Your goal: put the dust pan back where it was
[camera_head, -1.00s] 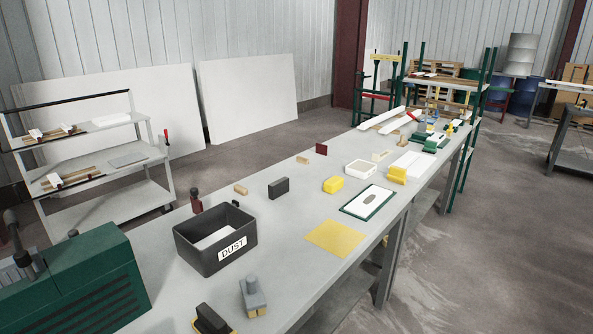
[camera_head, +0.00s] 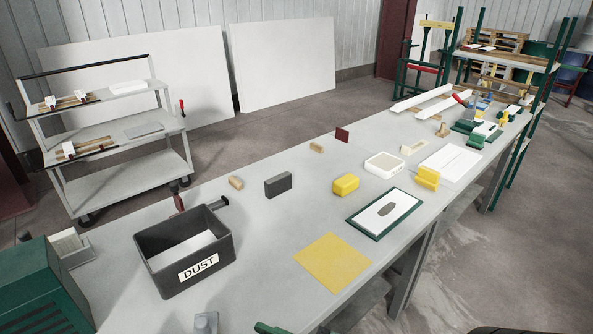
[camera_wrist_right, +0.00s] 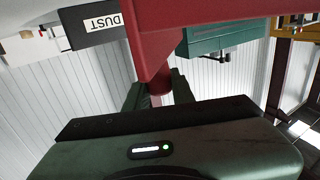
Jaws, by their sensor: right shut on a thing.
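The red dust pan (camera_wrist_right: 190,14) fills the top middle of the right wrist view, cut off by the frame edge. Its narrow red handle sits between the dark green fingers of my right gripper (camera_wrist_right: 159,88), which is shut on it. In the head view the pan does not show. The black bin labelled DUST (camera_head: 185,252) stands on the grey workbench (camera_head: 250,305) at lower left, and it appears upside down in the wrist view (camera_wrist_right: 88,24). My left gripper is not in view.
A green machine (camera_head: 40,295) stands left of the bin. A yellow sheet (camera_head: 333,262), a dark grey block (camera_head: 278,185), a yellow block (camera_head: 346,184) and a green-framed board (camera_head: 372,222) lie further along. A shelf cart (camera_head: 130,180) stands behind the bench.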

